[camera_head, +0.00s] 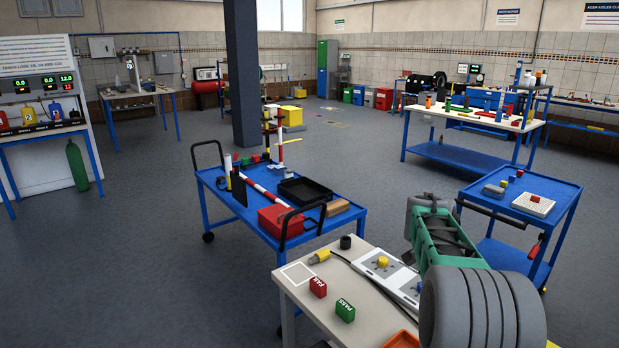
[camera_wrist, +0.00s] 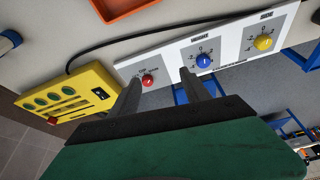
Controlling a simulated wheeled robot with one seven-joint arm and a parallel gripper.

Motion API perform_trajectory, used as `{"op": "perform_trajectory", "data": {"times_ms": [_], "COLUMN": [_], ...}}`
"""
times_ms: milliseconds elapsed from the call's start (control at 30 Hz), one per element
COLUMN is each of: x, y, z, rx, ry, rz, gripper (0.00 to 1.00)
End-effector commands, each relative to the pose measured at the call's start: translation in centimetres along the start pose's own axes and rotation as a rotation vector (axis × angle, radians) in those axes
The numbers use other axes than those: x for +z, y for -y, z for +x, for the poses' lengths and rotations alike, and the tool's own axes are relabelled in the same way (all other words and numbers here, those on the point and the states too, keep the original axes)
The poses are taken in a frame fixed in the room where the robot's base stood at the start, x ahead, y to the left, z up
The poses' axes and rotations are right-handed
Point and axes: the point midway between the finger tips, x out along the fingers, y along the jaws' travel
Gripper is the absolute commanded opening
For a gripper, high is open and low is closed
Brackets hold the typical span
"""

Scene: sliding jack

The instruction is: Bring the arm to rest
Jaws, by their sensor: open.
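My gripper (camera_wrist: 160,78) is open and empty in the wrist view. Its two dark fingers stand apart over the lower edge of a white control panel (camera_wrist: 225,50). The left fingertip is near a red knob (camera_wrist: 148,80), the right one near a blue knob (camera_wrist: 204,60); I cannot tell whether either touches. A yellow knob (camera_wrist: 263,42) is farther right. In the head view my green and grey arm (camera_head: 445,240) reaches over the right side of the light table (camera_head: 376,325) and partly covers the panel (camera_head: 384,266). The fingertips cannot be made out there.
A yellow control box (camera_wrist: 68,103) with a black cable (camera_wrist: 130,40) lies beside the panel. Blue carts stand behind (camera_head: 225,205) and right (camera_head: 560,187). Open floor lies left.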

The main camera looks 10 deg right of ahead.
Motion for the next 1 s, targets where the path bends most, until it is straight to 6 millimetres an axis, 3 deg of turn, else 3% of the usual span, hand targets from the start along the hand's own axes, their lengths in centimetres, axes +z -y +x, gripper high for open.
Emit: {"op": "perform_trajectory", "data": {"times_ms": [33,200,300,400,500,633,1000], "x": [2.8,13.9,20.7,26.5,30.3,32.2,32.1], "y": [0.5,-0.6,-2.9,-5.7,-7.8,-8.9,-8.9], "z": [-3.9,-11.6,-14.4,-15.8,-16.0,-15.8,-15.6], "rx": [-0.04,-0.168,-0.245,-0.313,-0.358,-0.381,-0.378], "ry": [0.007,0.038,0.052,0.061,0.067,0.071,0.073], "rz": [-0.118,-0.532,-0.771,-0.975,-1.109,-1.175,-1.172], "gripper": [0.55,0.55,0.55,0.55,0.55,0.55,0.55]}}
